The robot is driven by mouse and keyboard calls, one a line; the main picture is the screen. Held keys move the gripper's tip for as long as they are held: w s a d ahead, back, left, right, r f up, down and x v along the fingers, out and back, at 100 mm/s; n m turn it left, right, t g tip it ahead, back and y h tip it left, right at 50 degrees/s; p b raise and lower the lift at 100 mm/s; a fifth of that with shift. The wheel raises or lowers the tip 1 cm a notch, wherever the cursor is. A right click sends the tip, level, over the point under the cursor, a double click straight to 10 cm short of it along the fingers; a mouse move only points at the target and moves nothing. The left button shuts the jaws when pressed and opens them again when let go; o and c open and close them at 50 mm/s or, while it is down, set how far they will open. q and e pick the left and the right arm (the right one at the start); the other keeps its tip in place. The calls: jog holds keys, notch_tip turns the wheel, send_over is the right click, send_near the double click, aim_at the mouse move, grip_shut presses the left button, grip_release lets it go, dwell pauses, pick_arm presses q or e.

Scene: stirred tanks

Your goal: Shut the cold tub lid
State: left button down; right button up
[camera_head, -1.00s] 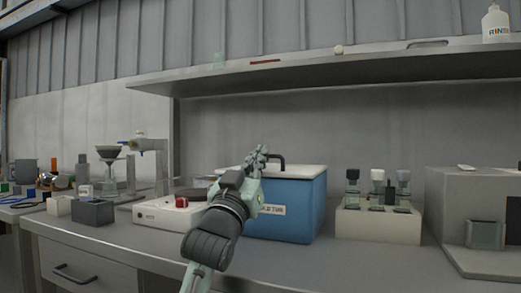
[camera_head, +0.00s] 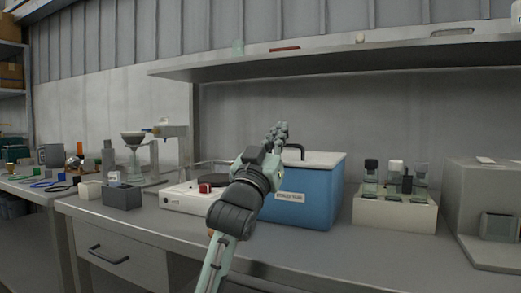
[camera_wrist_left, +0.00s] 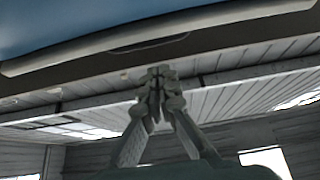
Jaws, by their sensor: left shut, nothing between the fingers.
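The cold tub (camera_head: 310,200) is a blue box with a label on its front, on the bench in the head view. Its pale lid (camera_head: 325,159) lies about level across the top, with a dark handle (camera_head: 299,147). I see no clear gap under the visible front and right edges; the left part is hidden behind my arm. My left gripper (camera_head: 279,131) is shut and empty, with its tips just left of the handle and higher in the picture. Contact cannot be told. In the left wrist view the fingers (camera_wrist_left: 158,85) are together below a pale-edged blue surface. My right gripper is not in view.
A white hotplate (camera_head: 185,197) with a red knob stands left of the tub. A rack of bottles (camera_head: 393,208) stands to its right, then a grey box-shaped device (camera_head: 485,190). A shelf (camera_head: 350,62) overhangs the back. The bench front is mostly clear.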

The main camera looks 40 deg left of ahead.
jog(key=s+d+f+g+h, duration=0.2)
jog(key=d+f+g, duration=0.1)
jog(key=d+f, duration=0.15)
pick_arm(q)
jog(key=r+v, duration=0.1)
jog(key=v, duration=0.8)
jog(key=shift+s+d, duration=0.2)
jog(key=shift+s, duration=0.45)
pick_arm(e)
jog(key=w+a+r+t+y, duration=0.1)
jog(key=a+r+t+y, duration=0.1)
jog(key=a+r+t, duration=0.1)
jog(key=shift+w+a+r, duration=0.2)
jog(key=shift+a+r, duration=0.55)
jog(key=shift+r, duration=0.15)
pick_arm(q)
jog(key=shift+f, duration=0.15)
